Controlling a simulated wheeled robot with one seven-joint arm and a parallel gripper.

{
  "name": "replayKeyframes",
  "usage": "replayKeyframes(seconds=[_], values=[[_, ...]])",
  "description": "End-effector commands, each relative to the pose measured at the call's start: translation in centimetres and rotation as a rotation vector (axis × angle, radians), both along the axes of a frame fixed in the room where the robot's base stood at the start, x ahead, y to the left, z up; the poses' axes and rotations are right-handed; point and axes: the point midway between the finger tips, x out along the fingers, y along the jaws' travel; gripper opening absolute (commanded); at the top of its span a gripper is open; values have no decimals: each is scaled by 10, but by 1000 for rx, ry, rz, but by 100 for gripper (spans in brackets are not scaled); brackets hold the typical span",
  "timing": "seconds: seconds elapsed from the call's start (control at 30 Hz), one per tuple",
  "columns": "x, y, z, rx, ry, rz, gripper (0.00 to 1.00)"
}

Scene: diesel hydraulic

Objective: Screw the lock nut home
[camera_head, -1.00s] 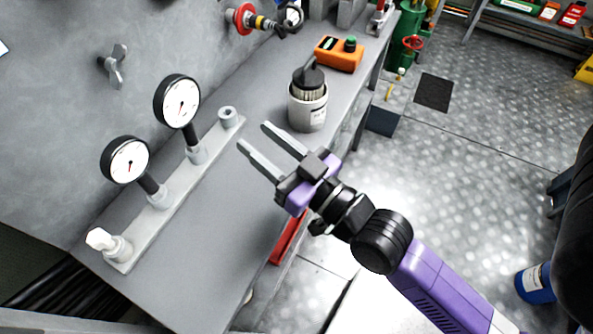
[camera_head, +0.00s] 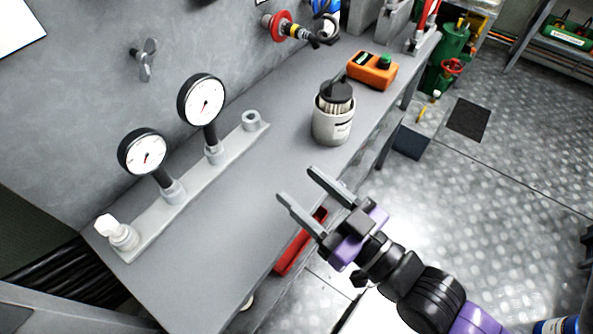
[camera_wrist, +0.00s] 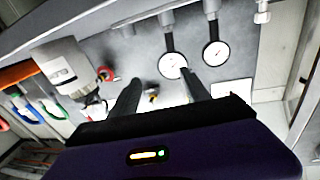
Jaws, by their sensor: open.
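No part is plainly recognisable as the lock nut. A grey wing-shaped piece (camera_head: 147,60) sits on the wall, and I cannot tell whether it is that nut. A grey rail (camera_head: 190,187) on the bench carries two round gauges, the nearer one (camera_head: 142,152) and the farther one (camera_head: 201,99). A white fitting (camera_head: 117,232) is at its near end and a grey round socket (camera_head: 253,119) at its far end. My gripper (camera_head: 297,184) is open and empty, near the bench's front edge and apart from the rail. Its two fingers also show in the wrist view (camera_wrist: 160,88).
A grey canister with a black-topped insert (camera_head: 332,127) stands on the bench beyond my gripper. An orange box with a green knob (camera_head: 372,69) is farther back. A red handwheel fitting (camera_head: 279,26) projects from the wall. The bench top (camera_head: 235,205) between rail and gripper is clear.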

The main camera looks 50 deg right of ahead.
Motion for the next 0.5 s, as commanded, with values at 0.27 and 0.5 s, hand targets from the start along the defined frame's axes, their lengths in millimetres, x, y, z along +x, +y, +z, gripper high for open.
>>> replayKeyframes(seconds=[0.27, 0.5], values=[[6, 0, 14, -2, -20, 3, 85], [64, 2, 90, -29, -167, 20, 85]])
